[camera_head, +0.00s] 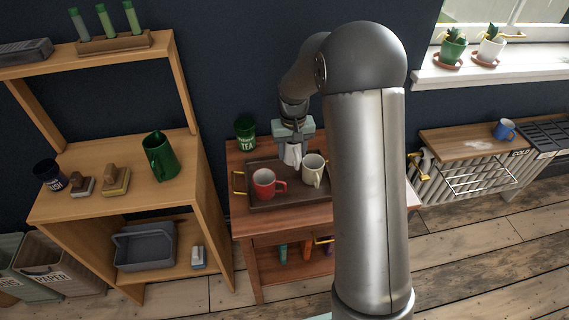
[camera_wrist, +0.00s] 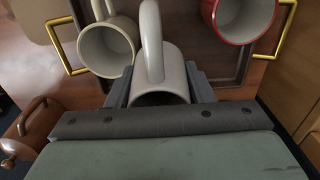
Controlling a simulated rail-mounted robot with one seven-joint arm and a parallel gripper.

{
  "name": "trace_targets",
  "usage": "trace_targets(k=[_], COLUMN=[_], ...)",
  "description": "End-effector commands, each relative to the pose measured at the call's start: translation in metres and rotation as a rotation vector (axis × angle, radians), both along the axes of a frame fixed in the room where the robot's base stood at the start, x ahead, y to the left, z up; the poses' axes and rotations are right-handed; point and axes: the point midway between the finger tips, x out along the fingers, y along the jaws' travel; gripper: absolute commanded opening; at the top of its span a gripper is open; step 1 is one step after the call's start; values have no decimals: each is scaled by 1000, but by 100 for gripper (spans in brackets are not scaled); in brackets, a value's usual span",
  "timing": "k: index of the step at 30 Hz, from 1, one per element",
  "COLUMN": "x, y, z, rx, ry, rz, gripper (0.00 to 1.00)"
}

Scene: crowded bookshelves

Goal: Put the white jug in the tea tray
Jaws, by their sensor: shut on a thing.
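The white jug (camera_head: 291,155) is between the fingers of my gripper (camera_head: 292,140), at the back part of the brown tea tray (camera_head: 295,200). In the wrist view my gripper (camera_wrist: 160,92) is shut on the jug (camera_wrist: 171,62), with a finger on each side and its handle showing on the far side. The tray (camera_wrist: 208,58) shows beyond it, with brass handles. The jug is over the tray; I cannot tell whether its base touches it. A red mug (camera_head: 264,186) and a cream mug (camera_head: 313,171) stand in the tray, beside the jug.
The tray lies on a reddish wooden stand (camera_head: 245,222). A green tea tin (camera_head: 245,132) stands at its back left. A light wooden shelf (camera_head: 110,206) with a green jug (camera_head: 160,157) is to the left. My arm hides the stand's right part.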

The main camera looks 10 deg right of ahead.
Motion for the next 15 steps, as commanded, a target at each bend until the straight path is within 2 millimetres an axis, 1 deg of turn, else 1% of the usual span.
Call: trace_targets(k=[1, 3, 6, 11, 15], x=[7, 14, 21, 27, 35], y=[3, 6, 8, 10, 14], z=[-16, -25, -35, -38, -51], rx=[0, 0, -1, -1, -1], ry=[2, 2, 4, 1, 2], rz=[1, 1, 0, 0, 0], gripper=[20, 20, 20, 20, 20])
